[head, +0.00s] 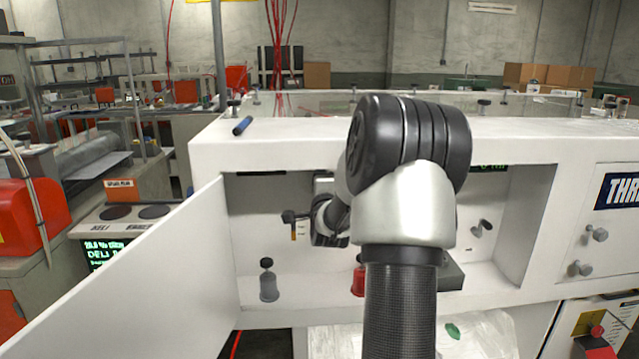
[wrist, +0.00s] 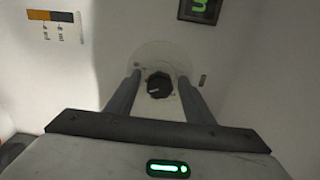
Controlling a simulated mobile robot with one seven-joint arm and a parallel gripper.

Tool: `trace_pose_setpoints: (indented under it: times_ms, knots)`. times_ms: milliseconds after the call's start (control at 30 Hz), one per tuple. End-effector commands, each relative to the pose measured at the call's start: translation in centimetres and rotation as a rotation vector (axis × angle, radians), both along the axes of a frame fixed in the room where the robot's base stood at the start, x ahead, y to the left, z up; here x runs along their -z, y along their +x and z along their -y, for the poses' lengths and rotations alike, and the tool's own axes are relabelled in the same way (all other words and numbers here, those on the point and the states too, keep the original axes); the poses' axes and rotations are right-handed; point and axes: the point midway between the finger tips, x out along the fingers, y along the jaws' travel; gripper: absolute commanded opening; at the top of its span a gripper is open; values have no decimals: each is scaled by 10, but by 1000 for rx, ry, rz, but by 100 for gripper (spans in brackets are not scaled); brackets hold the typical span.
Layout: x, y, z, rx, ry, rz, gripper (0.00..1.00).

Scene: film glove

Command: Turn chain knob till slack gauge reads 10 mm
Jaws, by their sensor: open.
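A small black round knob (wrist: 158,86) with a pale pointer mark sits on a faint round plate on the white panel in the wrist view. I cannot tell from the view whether it is the chain knob. My gripper (wrist: 158,79) is open, with one finger on each side of the knob and visible gaps between. Whether the fingertips touch the panel is unclear. A dark display (wrist: 199,9) with a green character is cut off at the top, so its reading cannot be made out. In the head view my arm hides the knob and most of the gripper.
My arm reaches into a white cabinet recess (head: 250,215) with its door (head: 150,285) open at left. A grey post with a black knob (head: 268,280) and a red one (head: 359,277) stand inside.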

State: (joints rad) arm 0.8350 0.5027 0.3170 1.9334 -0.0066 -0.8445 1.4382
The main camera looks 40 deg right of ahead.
Motion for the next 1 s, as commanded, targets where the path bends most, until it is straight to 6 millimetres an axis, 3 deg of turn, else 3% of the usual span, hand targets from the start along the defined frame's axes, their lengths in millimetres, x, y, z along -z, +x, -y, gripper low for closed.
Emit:
trace_pose_setpoints:
  times_ms: [267, 700, 1000]
  knots:
    - [-1, -16, -10, 0, 0, -2, 48]
    - [-2, -105, -64, 0, -1, -2, 48]
    - [0, -143, -88, 0, 0, 0, 48]
